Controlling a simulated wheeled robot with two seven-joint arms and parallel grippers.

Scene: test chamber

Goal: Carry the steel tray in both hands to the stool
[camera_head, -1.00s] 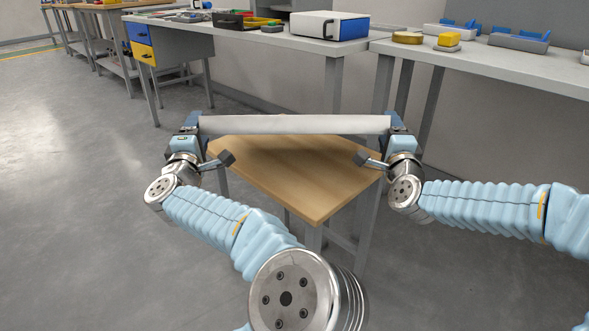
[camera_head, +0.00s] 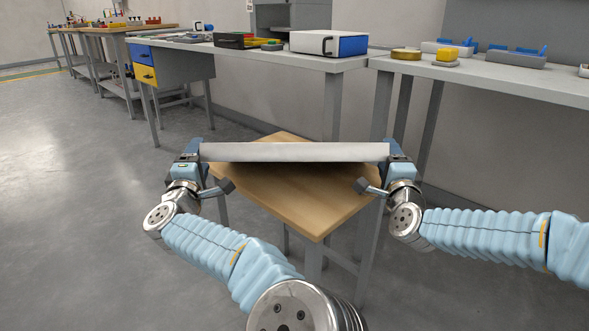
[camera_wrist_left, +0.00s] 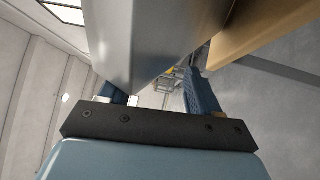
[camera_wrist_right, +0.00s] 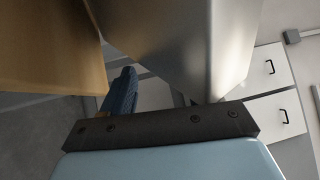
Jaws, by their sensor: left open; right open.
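The steel tray (camera_head: 295,152) appears edge-on in the head view, a long grey bar across the wooden top of the stool (camera_head: 310,208). A dark shadow lies on the top just under it; I cannot tell whether it touches. My left gripper (camera_head: 193,152) is at the tray's left end and my right gripper (camera_head: 397,153) at its right end. Both are open. In the left wrist view the tray (camera_wrist_left: 150,40) comes between the two fingers. In the right wrist view the tray (camera_wrist_right: 180,45) hides one finger; the other finger (camera_wrist_right: 121,92) shows beside it.
A grey workbench behind holds a white and blue box (camera_head: 329,43). Open grey floor (camera_head: 80,200) lies to the left.

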